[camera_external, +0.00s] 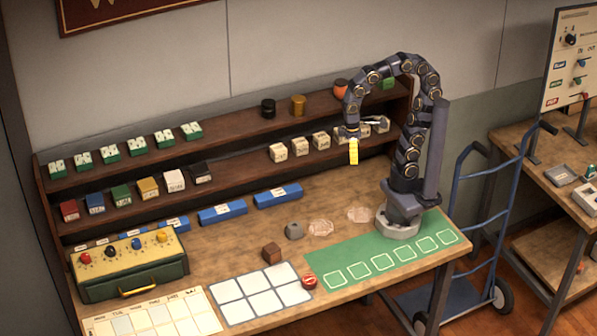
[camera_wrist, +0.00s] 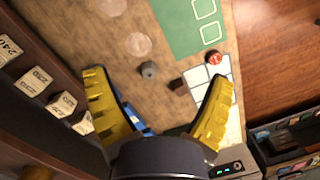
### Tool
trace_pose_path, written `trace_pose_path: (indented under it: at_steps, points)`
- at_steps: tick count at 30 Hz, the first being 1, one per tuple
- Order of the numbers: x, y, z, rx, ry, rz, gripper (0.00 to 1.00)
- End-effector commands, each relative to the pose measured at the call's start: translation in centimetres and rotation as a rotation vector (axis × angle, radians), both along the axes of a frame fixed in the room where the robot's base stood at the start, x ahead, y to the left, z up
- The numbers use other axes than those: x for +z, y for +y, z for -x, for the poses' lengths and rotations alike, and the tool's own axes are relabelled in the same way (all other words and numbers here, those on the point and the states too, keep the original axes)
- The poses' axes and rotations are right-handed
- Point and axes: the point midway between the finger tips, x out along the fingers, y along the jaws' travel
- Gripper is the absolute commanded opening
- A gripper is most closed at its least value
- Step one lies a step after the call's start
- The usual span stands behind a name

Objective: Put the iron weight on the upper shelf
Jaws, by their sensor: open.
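A small grey weight (camera_external: 294,230), which looks like the iron weight, stands on the workbench in front of the blue bins. It also shows in the wrist view (camera_wrist: 148,69), between the yellow fingers and beyond them. The upper shelf (camera_external: 230,125) runs along the back of the bench. It carries green-and-white cards at left, and a black cylinder (camera_external: 268,107) and a brass cylinder (camera_external: 298,105) further right. My gripper (camera_external: 353,152) is open and empty, in front of the shelves' right part, above the bench. It is up and right of the grey weight.
A brown cube (camera_external: 271,252) stands near the weight, with a red round item (camera_external: 309,281) by the white grid. Two pale discs (camera_external: 320,227) lie to its right. Small labelled boxes (camera_external: 278,152) line the lower shelf. An orange pot (camera_external: 341,88) is up right.

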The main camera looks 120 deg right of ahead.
Motion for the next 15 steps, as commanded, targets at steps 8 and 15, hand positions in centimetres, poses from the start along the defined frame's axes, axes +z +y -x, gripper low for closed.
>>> trace_pose_path:
  at_steps: [8, 15]
  points:
    - [-3.7, 1.3, 6.9, 0.501, 0.038, 0.030, 0.84]
    - [-4.1, 1.3, 7.5, 0.551, 0.039, 0.030, 0.84]
